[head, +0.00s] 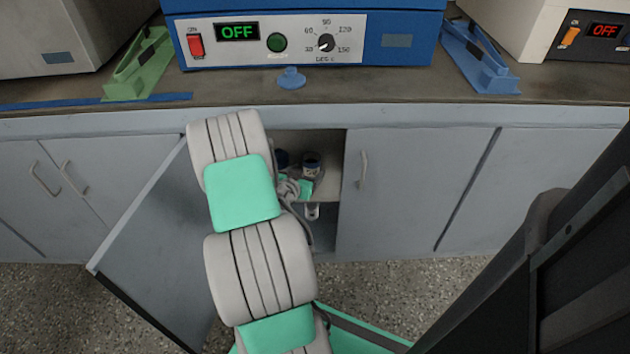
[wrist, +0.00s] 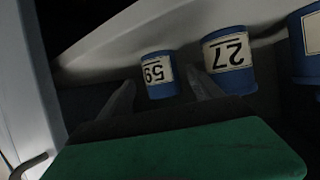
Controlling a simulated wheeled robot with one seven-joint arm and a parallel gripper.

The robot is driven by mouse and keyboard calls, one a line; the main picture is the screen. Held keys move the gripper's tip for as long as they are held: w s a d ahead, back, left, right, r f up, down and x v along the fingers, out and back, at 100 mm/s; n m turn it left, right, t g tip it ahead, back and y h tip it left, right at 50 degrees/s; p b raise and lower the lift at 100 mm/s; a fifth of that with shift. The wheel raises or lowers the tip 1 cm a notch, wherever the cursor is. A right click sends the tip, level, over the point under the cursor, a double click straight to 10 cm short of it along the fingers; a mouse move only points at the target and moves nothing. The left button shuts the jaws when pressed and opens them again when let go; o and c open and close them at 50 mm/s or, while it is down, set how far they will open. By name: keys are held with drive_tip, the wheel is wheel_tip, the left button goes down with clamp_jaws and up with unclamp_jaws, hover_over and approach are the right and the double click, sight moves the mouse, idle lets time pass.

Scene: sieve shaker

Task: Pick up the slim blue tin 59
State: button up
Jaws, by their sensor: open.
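The slim blue tin 59 (wrist: 158,75) stands inside the cupboard, with its white label upside down in the wrist view. My gripper (wrist: 160,92) is open, with one finger on each side of the lower part of tin 59 in the picture. I cannot tell whether the fingers touch it.
Blue tin 27 (wrist: 229,60) stands close to the right of tin 59 in the wrist view, and another blue tin (wrist: 308,45) is farther right. The cupboard's open door (head: 150,240) is left of my arm. The closed door (head: 410,185) is to the right.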

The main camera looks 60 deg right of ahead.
drive_tip(key=b+x, duration=0.1)
drive_tip(key=x, duration=0.6)
drive_tip(key=shift+w+d+b, duration=0.1)
drive_tip(key=shift+d+b, duration=0.25)
drive_tip(key=shift+b, duration=0.05)
drive_tip(key=shift+c, duration=0.3)
drive_tip(key=c, duration=1.3)
drive_tip(key=shift+c, duration=0.7)
drive_tip(key=shift+r, duration=0.15)
